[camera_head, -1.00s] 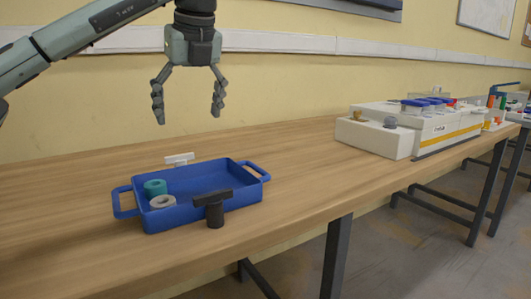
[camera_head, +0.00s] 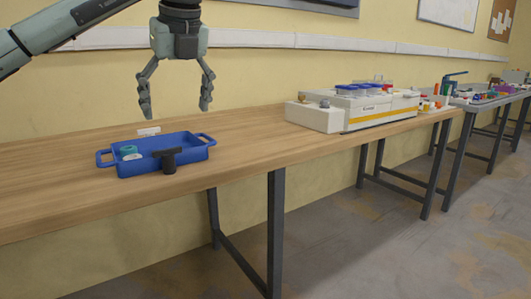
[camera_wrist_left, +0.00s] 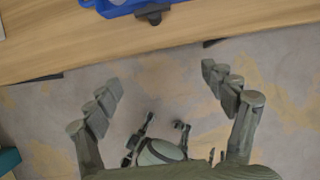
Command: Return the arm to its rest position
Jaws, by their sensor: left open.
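My left arm comes in from the upper left. In the left wrist view the open fingers (camera_wrist_left: 162,88) have nothing between them but floor far below. The tray's edge (camera_wrist_left: 117,9) shows at the top of that view.
The tray holds a teal ring (camera_head: 128,150) and a grey ring (camera_head: 132,157). A black T-shaped piece (camera_head: 168,160) stands at its front, a white piece (camera_head: 149,131) behind it. A white machine (camera_head: 350,110) stands further right. Bare wooden table (camera_head: 250,147) lies between.

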